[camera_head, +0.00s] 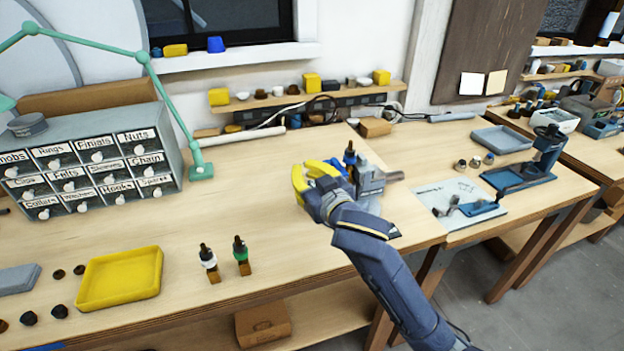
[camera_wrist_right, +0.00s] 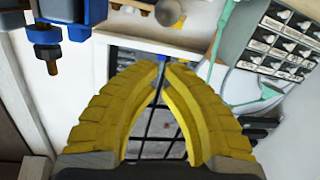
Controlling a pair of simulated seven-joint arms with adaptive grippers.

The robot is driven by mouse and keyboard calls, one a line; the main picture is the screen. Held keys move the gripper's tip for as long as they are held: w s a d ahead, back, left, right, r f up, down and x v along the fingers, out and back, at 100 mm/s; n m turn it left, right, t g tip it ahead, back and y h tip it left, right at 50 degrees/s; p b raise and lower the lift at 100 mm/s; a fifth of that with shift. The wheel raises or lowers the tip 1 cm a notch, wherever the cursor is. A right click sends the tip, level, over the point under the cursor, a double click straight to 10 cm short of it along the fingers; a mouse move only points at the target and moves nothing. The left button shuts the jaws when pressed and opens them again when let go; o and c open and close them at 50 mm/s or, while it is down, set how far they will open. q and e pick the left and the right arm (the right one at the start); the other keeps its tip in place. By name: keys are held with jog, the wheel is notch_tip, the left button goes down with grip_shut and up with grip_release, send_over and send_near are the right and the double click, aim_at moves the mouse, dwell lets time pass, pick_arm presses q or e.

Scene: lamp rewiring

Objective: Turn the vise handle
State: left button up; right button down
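The vise (camera_head: 370,182), grey with blue parts, stands on the bench near the middle of the head view. A grey bar sticks out on its right. My right gripper (camera_head: 308,180), with yellow fingers, is at its left side and hides part of it. In the right wrist view, the yellow fingertips (camera_wrist_right: 160,66) are close together, with a thin blue strip showing between them. I cannot tell whether they grip it. A round grey knob (camera_wrist_right: 168,12) shows beyond the tips, and blue parts (camera_wrist_right: 65,18) show at upper left. The handle is not clearly visible. My left gripper is out of view.
A yellow tray (camera_head: 120,278), two small bottle-like pieces (camera_head: 240,255) and a labelled drawer cabinet (camera_head: 90,165) with a green lamp arm (camera_head: 165,95) are on the left. A blue fixture (camera_head: 530,170) stands at right. Bench between cabinet and vise is clear.

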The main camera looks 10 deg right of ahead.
jog(key=shift+w+f, duration=0.45)
jog(key=shift+f, duration=0.4)
jog(key=shift+w+f, duration=0.4)
jog(key=shift+f, duration=0.4)
jog(key=shift+s+d+f+t+y, duration=0.15)
jog(key=shift+s+f+t+y, duration=0.15)
jog(key=shift+s+t, duration=0.4)
jog(key=shift+s, duration=0.15)
jog(key=shift+s+d+f, duration=0.2)
jog(key=shift+s+f, duration=0.7)
jog(key=shift+f, duration=0.15)
jog(key=shift+s+d+f, duration=0.15)
jog(key=shift+s+f, duration=0.7)
jog(key=shift+f, duration=0.15)
